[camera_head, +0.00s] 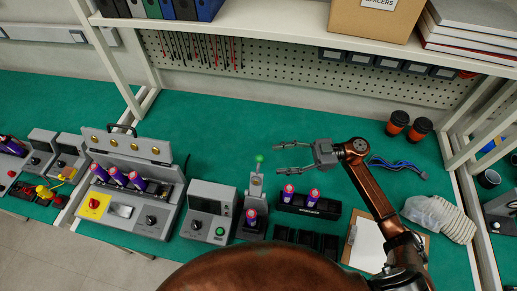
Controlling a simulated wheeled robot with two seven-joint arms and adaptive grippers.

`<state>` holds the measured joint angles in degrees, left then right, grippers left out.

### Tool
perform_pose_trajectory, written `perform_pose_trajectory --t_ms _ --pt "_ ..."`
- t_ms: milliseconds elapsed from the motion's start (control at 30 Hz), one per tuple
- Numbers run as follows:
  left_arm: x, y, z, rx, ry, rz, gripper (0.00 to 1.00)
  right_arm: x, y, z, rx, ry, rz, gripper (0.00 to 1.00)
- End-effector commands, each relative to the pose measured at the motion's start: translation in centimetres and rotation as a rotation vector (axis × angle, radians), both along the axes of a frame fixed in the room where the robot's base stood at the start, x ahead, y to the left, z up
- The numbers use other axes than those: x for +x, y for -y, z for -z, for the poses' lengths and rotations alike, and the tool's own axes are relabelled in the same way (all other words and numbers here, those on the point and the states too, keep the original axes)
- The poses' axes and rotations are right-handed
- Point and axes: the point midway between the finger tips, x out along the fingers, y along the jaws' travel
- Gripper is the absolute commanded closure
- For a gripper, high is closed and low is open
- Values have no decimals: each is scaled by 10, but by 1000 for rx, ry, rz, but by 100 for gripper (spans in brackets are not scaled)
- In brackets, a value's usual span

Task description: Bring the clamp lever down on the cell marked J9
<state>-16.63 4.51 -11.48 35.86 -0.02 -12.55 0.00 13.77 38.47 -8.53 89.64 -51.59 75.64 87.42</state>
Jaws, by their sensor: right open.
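A clamp lever (256,178) with a green knob on top stands raised on a grey fixture. A purple cell (251,217) with a red top sits upright in that fixture, below the lever. Its marking is too small to read, so I cannot confirm J9. Two similar cells stand in a black rack (325,208) to the right. My right gripper (277,159) is open and empty, its fingers pointing left, just right of the green knob and apart from it. My left gripper is out of view.
A grey tester with a screen (211,207) stands left of the fixture. Farther left is an open case (160,217) holding several cells. A clipboard (366,246) lies right of the rack. The green mat behind the lever is clear.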

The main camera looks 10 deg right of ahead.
Motion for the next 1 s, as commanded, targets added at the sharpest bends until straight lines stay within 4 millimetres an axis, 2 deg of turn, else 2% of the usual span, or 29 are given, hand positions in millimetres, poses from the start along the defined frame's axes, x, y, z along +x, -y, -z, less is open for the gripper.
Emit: perform_pose_trajectory --t_ms 167,400,600,800,900,1000 --pt "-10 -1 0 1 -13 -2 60 -1 -15 -1 4 0 6 47" --pt "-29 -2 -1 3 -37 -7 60 2 -50 -1 3 1 12 47" --pt "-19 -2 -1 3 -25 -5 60 4 -68 -1 2 0 12 47" --pt "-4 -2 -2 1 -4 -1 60 4 -72 0 0 0 10 47" --pt "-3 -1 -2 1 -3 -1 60 4 -72 0 0 0 9 47" --pt "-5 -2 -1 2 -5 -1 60 4 -72 0 0 0 9 53"
